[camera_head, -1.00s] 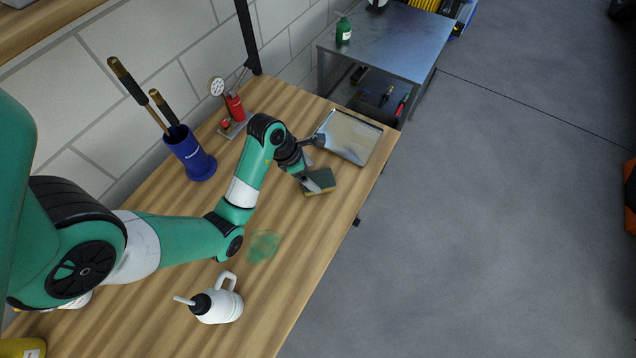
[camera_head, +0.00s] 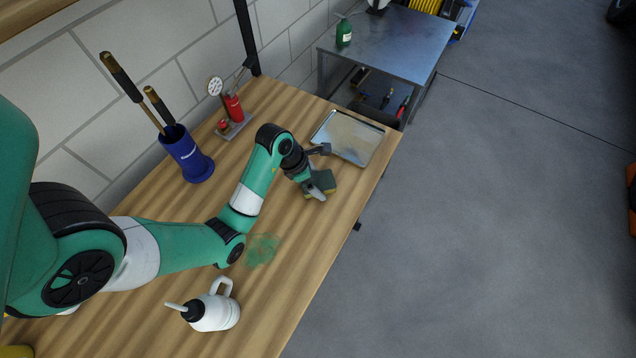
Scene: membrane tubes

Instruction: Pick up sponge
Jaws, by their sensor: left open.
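The sponge (camera_head: 328,183), dark green with a tan side, lies on the wooden workbench near its right edge. My left gripper (camera_head: 321,189) is open at the sponge, and its fingers cover part of it. I cannot tell whether the fingers touch the sponge. My right gripper is not in view.
A metal tray (camera_head: 352,135) lies just beyond the sponge. A red gauge device (camera_head: 234,107) and a blue holder (camera_head: 186,155) with handles stand along the wall side. A white bottle (camera_head: 214,311) stands at the front, near a green stain (camera_head: 262,250) on the bench (camera_head: 300,262).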

